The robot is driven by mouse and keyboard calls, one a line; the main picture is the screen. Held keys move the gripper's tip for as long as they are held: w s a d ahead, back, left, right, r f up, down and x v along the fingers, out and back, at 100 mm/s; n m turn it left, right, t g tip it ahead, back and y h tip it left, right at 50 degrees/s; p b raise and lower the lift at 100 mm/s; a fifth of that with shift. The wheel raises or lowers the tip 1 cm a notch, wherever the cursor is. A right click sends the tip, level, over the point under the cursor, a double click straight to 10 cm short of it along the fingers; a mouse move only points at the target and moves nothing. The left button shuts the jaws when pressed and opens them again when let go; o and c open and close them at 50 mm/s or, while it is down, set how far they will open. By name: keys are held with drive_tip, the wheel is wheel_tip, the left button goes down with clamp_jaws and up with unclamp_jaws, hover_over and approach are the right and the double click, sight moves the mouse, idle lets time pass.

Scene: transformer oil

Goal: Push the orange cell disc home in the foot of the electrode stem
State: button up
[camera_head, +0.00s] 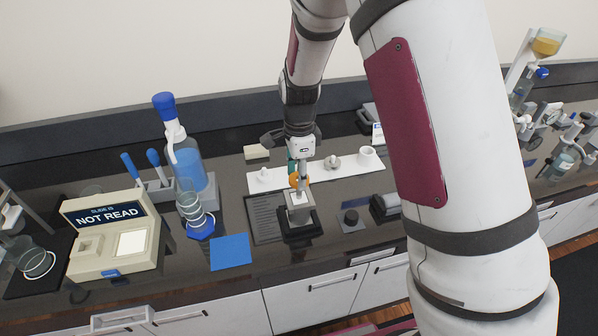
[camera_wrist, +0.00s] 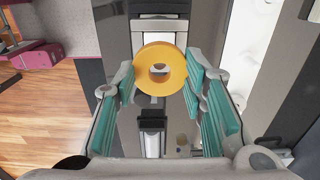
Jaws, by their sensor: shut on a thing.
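The orange cell disc (camera_wrist: 160,88) is a thick ring with a central hole. In the wrist view it sits between the teal finger pads of my gripper (camera_wrist: 161,80), near the fingertips. In the head view the disc (camera_head: 294,181) shows small and partly covered below my gripper (camera_head: 298,168). A slim grey upright part (camera_head: 304,172) stands beside the disc and may be the electrode stem. Its foot, and whether the disc touches it, cannot be made out. A grey stand (camera_head: 299,215) with a pale block is just below the disc in the picture.
A white strip (camera_head: 345,178) with small fittings lies behind. A dark grooved mat (camera_head: 263,222) and a blue square (camera_head: 231,252) are to the left, then a cream reader (camera_head: 113,240). A dark knob on a plate (camera_head: 351,219) stands right of the stand.

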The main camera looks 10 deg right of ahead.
sight(299, 197)
drive_tip(key=shift+f+b, duration=0.3)
drive_tip(key=shift+f, duration=2.65)
drive_tip(key=o, duration=1.2)
drive_tip(key=shift+r, duration=0.1)
wheel_tip(299, 197, up, 12)
drive_tip(key=shift+f, duration=0.1)
